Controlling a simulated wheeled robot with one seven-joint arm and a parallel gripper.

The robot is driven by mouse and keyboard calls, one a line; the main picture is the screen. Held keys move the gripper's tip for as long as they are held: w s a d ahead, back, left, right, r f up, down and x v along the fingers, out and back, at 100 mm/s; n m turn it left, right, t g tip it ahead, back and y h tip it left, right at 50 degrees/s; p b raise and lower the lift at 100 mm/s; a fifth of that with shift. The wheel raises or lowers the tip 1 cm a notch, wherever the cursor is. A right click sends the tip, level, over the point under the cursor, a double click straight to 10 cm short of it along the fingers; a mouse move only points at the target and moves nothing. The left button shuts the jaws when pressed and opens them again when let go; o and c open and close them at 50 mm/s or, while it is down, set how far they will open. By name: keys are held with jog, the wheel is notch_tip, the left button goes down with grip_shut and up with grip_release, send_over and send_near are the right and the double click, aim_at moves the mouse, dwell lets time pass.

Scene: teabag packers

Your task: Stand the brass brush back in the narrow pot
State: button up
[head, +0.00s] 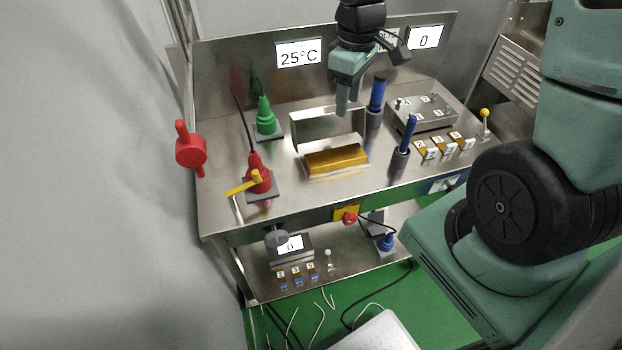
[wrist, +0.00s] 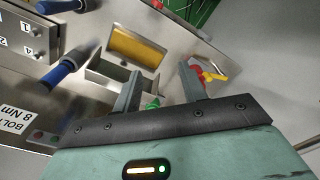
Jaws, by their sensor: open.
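My gripper (head: 349,103) is open and empty, over the bench near an open metal box; its two spread fingers show in the wrist view (wrist: 162,88). Two blue-handled tools, one at the back (head: 379,92) and one nearer the front (head: 409,132), stand in narrow grey pots, the back pot (head: 373,118) and the front pot (head: 399,160). Both are right of my gripper. Their lower ends are hidden in the pots. No brass bristles show, so I cannot tell which is the brass brush. The front tool also shows in the wrist view (wrist: 60,73).
A golden block (head: 337,159) lies in front of the metal box (head: 318,117). A green cone-shaped fixture (head: 265,117) and a red one (head: 258,175) with a yellow lever stand left. A numbered metal block (head: 425,112) is at the right. Bare bench shows at the front left.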

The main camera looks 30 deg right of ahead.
jog(key=s+a+r+n, duration=0.1)
jog(key=s+a+r, duration=0.1)
jog(key=s+a, duration=0.7)
jog(key=s+a+r+n, duration=0.1)
jog(key=s+a+r, duration=0.1)
jog(key=s+a, duration=0.7)
jog(key=shift+a, duration=0.85)
jog(key=shift+s+r, duration=0.1)
